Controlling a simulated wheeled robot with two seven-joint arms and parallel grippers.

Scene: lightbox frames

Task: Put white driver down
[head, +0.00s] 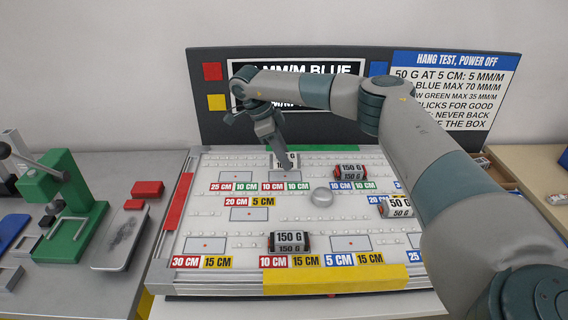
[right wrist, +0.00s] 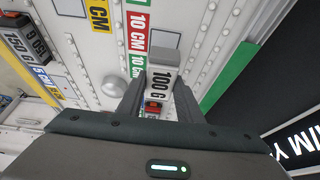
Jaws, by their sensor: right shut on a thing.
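A white block labelled 100 G (head: 294,157), the only white thing at my right gripper, is at the back middle of the white board (head: 335,222). My right gripper (head: 284,158) reaches down from above and is shut on it. In the right wrist view the block (right wrist: 163,84) sits between the two fingers, its label facing the camera. It is over or on the board by a 10 CM label; I cannot tell whether its underside touches. No other thing here is clearly a white driver. My left gripper is not in view.
Blocks marked 150 G stand at front (head: 289,241) and back right (head: 350,172); a 50 G block (head: 397,206) is at right. A round grey knob (head: 321,196) is mid-board. A green press (head: 70,205) stands left. Several outlined slots are bare.

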